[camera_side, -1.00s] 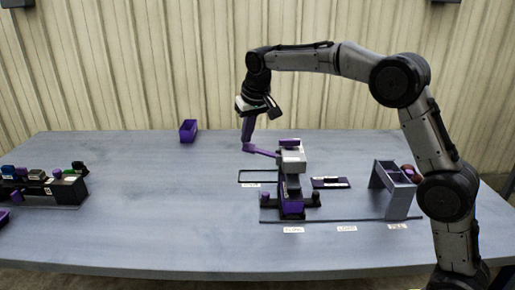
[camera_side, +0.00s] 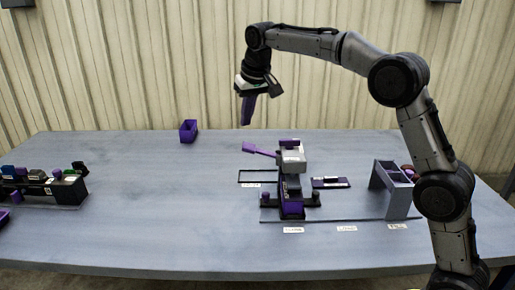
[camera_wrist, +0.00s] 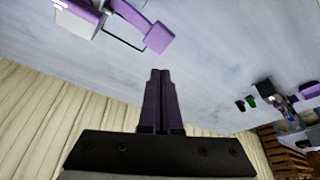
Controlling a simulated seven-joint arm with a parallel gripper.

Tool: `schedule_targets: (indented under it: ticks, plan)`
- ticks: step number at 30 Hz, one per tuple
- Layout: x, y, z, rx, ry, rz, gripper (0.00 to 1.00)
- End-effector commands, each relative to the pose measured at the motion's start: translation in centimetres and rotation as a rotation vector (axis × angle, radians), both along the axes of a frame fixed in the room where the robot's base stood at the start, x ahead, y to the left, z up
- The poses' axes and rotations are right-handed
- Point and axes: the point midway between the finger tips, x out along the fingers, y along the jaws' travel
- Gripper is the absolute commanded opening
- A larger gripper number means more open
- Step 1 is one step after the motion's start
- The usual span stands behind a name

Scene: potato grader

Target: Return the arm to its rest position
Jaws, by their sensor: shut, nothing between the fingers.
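My gripper (camera_side: 246,122) hangs in the air above the table, pointing down, up and to the left of the grey and purple press-like device (camera_side: 291,160). Its two dark purple fingers are together and empty, as the wrist view also shows (camera_wrist: 160,72). A purple lever (camera_side: 260,150) sticks out to the left from the device, below the fingers and apart from them. In the wrist view the lever (camera_wrist: 150,33) shows at the top, clear of the fingertips.
A purple bin (camera_side: 188,131) stands at the back of the table. A grey two-bay stand (camera_side: 396,188) is at the right. A dark rack with coloured blocks (camera_side: 62,190) is at the left. A black outlined frame (camera_side: 243,177) lies left of the device. The table's left middle is clear.

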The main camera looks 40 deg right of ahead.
Motion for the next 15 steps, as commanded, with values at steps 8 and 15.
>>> schedule_targets:
  ticks: [8,15]
  plan:
    - [-0.5,0.0,2.0,0.000,-0.036,0.000,0.00]
    - [-7.9,0.2,9.0,0.006,-0.137,0.004,0.00]
